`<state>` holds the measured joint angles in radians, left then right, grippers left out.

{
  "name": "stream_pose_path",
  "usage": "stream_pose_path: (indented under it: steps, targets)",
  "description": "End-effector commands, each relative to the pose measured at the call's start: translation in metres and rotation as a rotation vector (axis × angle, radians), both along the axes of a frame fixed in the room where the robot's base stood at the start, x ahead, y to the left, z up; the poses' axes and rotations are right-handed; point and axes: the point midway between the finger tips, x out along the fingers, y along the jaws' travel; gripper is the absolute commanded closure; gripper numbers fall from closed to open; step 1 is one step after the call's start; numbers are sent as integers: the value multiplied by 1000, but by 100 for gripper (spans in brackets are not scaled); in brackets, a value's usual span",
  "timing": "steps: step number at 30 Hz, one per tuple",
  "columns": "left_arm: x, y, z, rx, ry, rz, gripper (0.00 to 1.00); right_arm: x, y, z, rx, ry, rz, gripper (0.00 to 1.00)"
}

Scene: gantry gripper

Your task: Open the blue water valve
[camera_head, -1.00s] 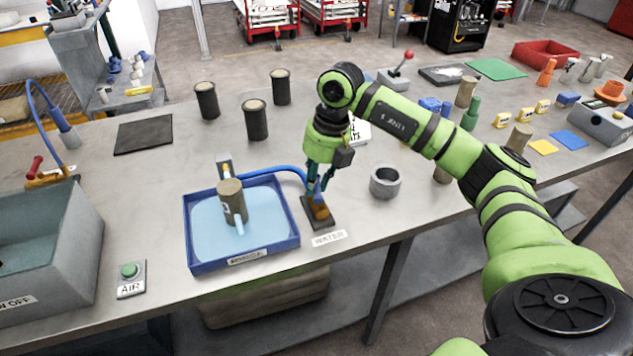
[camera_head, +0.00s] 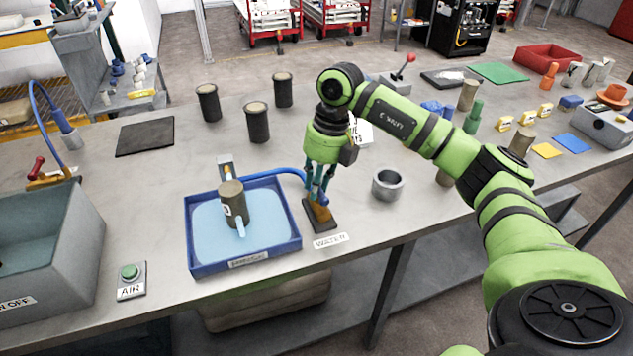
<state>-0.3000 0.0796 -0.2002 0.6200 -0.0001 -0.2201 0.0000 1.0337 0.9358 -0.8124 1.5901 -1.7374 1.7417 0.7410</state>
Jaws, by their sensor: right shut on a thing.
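The water valve (camera_head: 321,212) has a brass-coloured body on a dark base plate, right of the blue tray and behind the "WATER" label (camera_head: 331,241). A blue hose (camera_head: 275,172) runs to it from the tray's back. My right gripper (camera_head: 320,196) points down over the valve, its fingers shut around the valve's top. The blue handle is mostly hidden between the fingers, so I cannot tell its angle. My left gripper is out of view.
A blue-rimmed tray (camera_head: 245,262) holds a brown cylinder (camera_head: 233,202). A grey ring-shaped cup (camera_head: 388,185) stands right of the valve. Dark cylinders (camera_head: 257,124) stand further back. An "AIR" button (camera_head: 130,273) sits front left. The table's front edge is close to the valve.

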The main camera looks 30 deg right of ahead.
Motion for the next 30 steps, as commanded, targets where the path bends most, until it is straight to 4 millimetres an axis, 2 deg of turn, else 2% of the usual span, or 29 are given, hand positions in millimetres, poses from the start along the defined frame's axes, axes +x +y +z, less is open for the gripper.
stream_pose_path:
  steps: [1,2,3,13,17,30]
  targets:
    - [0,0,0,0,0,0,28,-2,1,-3,-1,11,4,100]
    - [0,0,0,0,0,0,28,-2,1,-3,-1,11,3,67]
    - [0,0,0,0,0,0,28,-2,1,-3,-1,10,3,51]
    - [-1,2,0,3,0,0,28,-1,0,-1,0,3,0,51]
    - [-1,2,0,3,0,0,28,0,-2,9,0,-1,-2,51]
    - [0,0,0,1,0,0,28,-4,-18,94,1,1,-1,51]
